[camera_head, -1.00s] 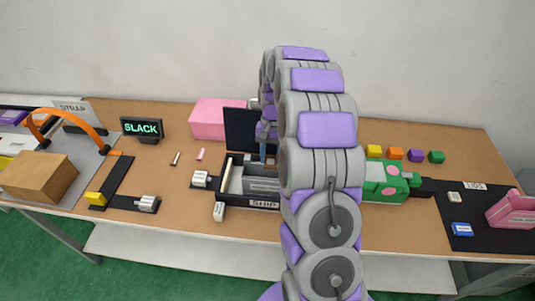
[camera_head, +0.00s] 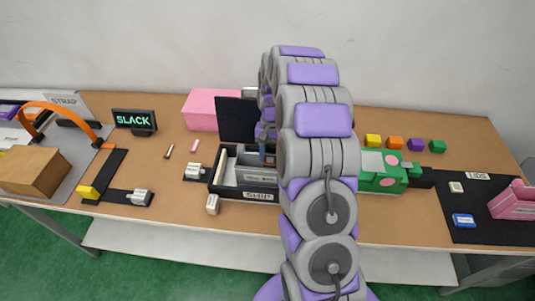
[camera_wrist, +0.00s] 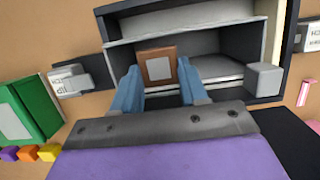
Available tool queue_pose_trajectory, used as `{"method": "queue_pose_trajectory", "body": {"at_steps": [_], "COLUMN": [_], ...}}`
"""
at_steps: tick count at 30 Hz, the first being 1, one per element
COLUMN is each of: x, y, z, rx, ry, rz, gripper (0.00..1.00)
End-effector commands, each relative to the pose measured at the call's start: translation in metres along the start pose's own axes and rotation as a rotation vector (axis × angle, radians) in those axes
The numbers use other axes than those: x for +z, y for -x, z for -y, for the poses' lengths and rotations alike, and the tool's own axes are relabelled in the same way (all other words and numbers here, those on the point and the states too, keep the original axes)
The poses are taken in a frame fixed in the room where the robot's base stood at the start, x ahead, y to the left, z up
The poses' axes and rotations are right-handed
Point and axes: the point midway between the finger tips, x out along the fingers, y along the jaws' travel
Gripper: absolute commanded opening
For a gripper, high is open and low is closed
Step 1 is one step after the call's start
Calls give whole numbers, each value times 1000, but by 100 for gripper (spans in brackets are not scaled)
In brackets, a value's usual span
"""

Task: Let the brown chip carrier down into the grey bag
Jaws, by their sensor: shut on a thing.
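The brown chip carrier (camera_wrist: 146,72), a small square with a pale centre, is between the two blue fingertips of my gripper (camera_wrist: 159,68) in the wrist view. My gripper is shut on it. The carrier is over a grey-lined, open compartment (camera_wrist: 212,42) of the black box; I take this to be the grey bag, but cannot be sure. Whether the carrier touches its walls or floor cannot be told.
The black box (camera_head: 217,189) has a SHIP label and a raised dark lid (camera_head: 236,119). A pink block (camera_head: 205,112) stands behind it, and a green block (camera_head: 378,182) is to the right. A SLACK sign (camera_head: 134,121) stands at left. Bare tabletop (camera_head: 165,175) lies left of the box.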

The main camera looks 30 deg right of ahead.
Motion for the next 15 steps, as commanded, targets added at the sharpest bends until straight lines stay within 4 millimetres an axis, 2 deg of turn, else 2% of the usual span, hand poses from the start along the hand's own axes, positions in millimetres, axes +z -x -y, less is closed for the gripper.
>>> {"method": "queue_pose_trajectory", "body": {"at_steps": [7, 14, 15], "x": [5, 2, 2], "y": [1, 1, 1], "z": [7, 3, 2], "rx": [7, 2, 2], "ry": [1, 1, 1], "rz": [-6, -3, -3], "gripper": [0, 0, 46]}}
